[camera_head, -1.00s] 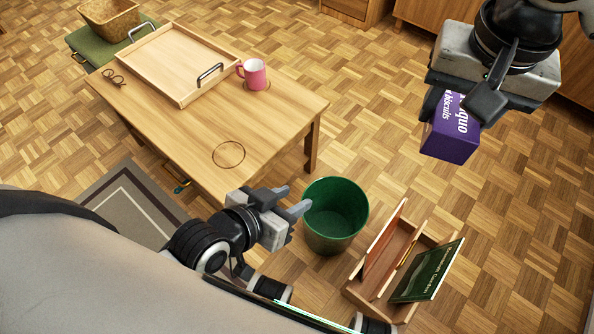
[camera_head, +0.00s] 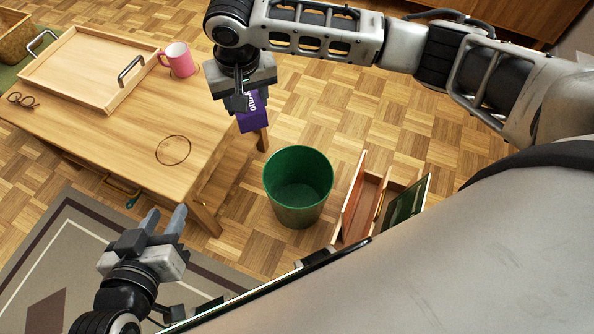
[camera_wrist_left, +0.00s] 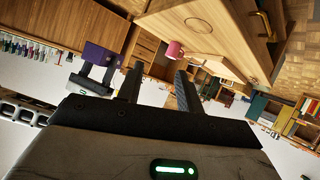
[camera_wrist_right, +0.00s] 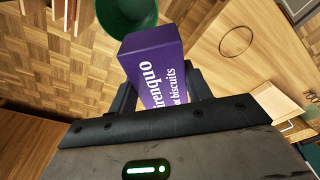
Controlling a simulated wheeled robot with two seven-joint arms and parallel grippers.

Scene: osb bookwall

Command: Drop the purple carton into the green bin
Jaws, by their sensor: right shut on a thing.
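The purple carton (camera_head: 252,112) is gripped in my right gripper (camera_head: 241,100), above the floor near the table's right corner. In the right wrist view the carton (camera_wrist_right: 155,68) sits between the two fingers, its white lettering showing. The green bin (camera_head: 298,186) stands on the floor, open and empty-looking, lower right of the carton. The bin (camera_wrist_right: 127,12) also shows at the top of the right wrist view, beyond the carton. My left gripper (camera_head: 163,222) is open and empty, left of the bin and near the table's front corner. The left wrist view shows its fingers apart.
The wooden table (camera_head: 125,120) carries a tray (camera_head: 88,68), a pink mug (camera_head: 178,60) and glasses (camera_head: 22,100). A wooden divided box (camera_head: 362,205) with a green book (camera_head: 408,200) stands right of the bin. A patterned rug (camera_head: 45,262) lies at lower left.

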